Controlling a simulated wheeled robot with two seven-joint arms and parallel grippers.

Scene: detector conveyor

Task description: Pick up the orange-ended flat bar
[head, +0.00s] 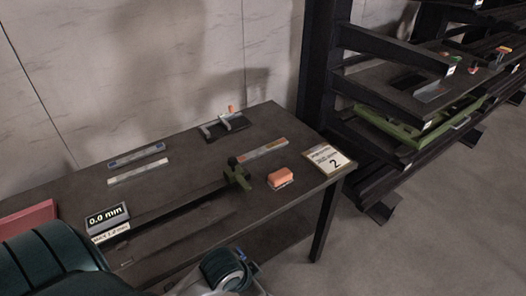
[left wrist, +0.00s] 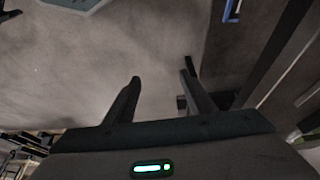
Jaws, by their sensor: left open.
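The orange-ended flat bar (head: 263,150) lies flat on the dark table (head: 190,215), toward its back right, behind an orange block. My left gripper (left wrist: 162,70) shows in the left wrist view with its two dark fingers apart and nothing between them. A grey surface lies beyond the fingers, and the bar cannot be made out in that view. In the head view I see no gripper fingers, only teal arm parts along the bottom edge. My right gripper is in neither view.
A blue-ended bar (head: 137,156) and a pale bar (head: 138,171) lie at the table's left. A clamp-like fixture (head: 226,124) stands behind, a green-headed long tool (head: 238,173) in front. A shelf rack (head: 385,100) is right.

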